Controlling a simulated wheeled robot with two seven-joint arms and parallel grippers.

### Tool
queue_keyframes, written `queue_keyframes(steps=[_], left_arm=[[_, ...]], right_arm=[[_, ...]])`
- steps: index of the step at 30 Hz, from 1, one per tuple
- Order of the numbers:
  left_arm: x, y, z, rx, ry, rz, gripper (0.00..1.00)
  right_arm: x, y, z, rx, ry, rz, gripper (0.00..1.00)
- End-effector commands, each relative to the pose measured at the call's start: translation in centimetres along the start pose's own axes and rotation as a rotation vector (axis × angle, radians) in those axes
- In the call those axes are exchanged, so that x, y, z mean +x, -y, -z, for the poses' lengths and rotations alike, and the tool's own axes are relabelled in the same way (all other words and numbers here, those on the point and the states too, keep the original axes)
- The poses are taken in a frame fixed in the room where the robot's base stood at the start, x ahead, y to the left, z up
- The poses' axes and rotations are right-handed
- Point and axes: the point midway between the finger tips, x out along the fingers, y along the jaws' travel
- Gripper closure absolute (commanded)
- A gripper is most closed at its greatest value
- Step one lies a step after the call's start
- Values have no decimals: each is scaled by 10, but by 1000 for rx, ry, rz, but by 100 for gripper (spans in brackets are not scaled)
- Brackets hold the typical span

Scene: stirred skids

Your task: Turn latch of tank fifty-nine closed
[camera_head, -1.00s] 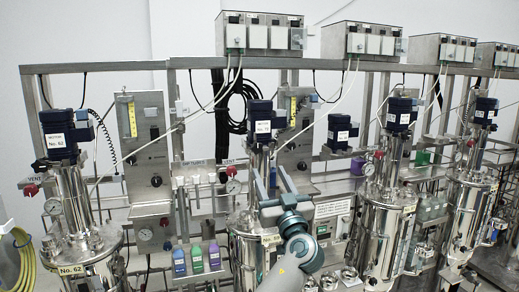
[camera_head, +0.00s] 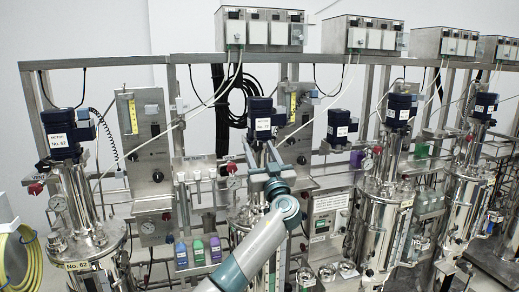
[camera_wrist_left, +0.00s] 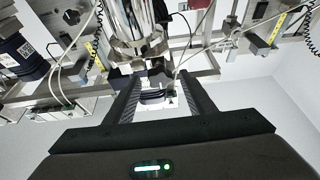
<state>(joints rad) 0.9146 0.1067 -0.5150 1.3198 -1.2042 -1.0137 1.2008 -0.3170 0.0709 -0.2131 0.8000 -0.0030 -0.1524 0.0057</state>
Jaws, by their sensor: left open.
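The tank behind my left arm (camera_head: 240,218) is a shiny steel vessel with a dark blue motor (camera_head: 263,119) on top. Its number label is hidden now; an earlier frame shows part of a number on it. My left gripper (camera_head: 264,152) is open in front of the column below that motor. In the left wrist view the open fingers (camera_wrist_left: 158,80) frame a dark motor with a white label (camera_wrist_left: 155,95), beyond them, and nothing is visibly held. Steel parts (camera_wrist_left: 135,35) fill the top of that view. I cannot pick out the latch. My right gripper is not in view.
Tank No. 62 (camera_head: 98,262) stands at left, with more steel tanks (camera_head: 383,215) at right. Colored bottles (camera_head: 198,250) sit on a rack left of my arm. Frame rails (camera_head: 120,62) and control boxes (camera_head: 262,28) run behind. Yellow hose (camera_head: 22,265) hangs at far left.

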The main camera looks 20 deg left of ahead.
Motion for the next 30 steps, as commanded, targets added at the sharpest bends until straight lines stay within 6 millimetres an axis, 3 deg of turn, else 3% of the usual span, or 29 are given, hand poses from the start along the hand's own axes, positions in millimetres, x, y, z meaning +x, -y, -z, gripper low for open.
queue_keyframes(steps=[9, 14, 30], left_arm=[[1, 0, 0, 0, 0, 0, 53], [1, 0, 0, 0, 0, 0, 91], [0, 1, -2, 81, 0, -33, 91]], right_arm=[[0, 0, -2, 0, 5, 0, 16], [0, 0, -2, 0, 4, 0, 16], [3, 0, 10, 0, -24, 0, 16]])
